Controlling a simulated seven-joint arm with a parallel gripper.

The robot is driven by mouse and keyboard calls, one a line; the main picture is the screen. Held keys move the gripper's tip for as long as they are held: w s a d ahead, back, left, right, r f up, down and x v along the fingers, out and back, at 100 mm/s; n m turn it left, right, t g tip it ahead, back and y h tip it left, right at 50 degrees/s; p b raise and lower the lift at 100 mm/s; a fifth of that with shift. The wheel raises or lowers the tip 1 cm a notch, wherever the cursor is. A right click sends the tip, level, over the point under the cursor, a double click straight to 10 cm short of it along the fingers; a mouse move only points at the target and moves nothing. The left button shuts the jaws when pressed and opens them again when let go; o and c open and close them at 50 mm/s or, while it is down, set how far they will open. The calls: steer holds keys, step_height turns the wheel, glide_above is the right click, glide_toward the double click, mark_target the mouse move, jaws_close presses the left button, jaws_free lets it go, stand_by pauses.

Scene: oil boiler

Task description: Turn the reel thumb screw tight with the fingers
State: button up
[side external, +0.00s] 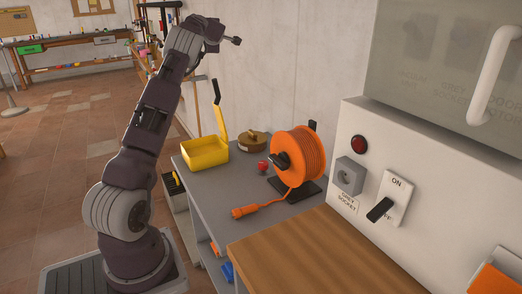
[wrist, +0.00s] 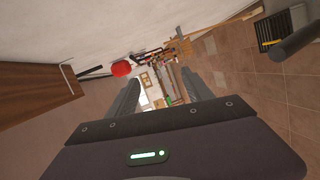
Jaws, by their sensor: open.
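The orange cable reel (side external: 312,150) stands on a black foot on the grey bench. A black knob (side external: 281,160) sticks out at the hub on its left face. A small red round thing (side external: 263,167) is just left of the reel. I cannot tell for sure which of these is the thumb screw. My gripper (side external: 238,41) is high above the bench, up and left of the reel and well apart from it. In the wrist view my gripper (wrist: 160,88) shows two spread fingers with nothing between them. The reel is not seen there.
A yellow open box (side external: 205,155) and a brown round item (side external: 252,140) stand on the grey bench (side external: 225,190). An orange plug (side external: 243,211) lies in front on its cable. The white panel with grey socket (side external: 349,175) and ON switch (side external: 395,198) stands right. The wall is behind.

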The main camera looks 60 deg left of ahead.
steer(key=d+f+n+h, duration=0.1)
steer(key=f, duration=0.1)
steer(key=d+f+n+g+h, duration=0.1)
steer(key=d+f+n, duration=0.1)
steer(key=shift+d+f+h, duration=0.15)
steer(key=shift+h, duration=0.25)
steer(key=w+d+f+n+h, duration=0.25)
steer(key=d+f+h, duration=0.25)
steer(key=d, duration=0.3)
steer(key=n+t+h, duration=0.1)
steer(key=n+h, duration=0.1)
steer(key=h, duration=0.4)
glide_above(262, 164)
steer(key=s, duration=0.3)
steer(key=f, duration=0.1)
steer(key=w+f, duration=0.1)
steer(key=f, duration=2.1)
steer(key=w+f, duration=0.1)
steer(key=f, duration=1)
steer(key=shift+w+a, duration=0.1)
steer(key=shift+w, duration=0.25)
jaws_close()
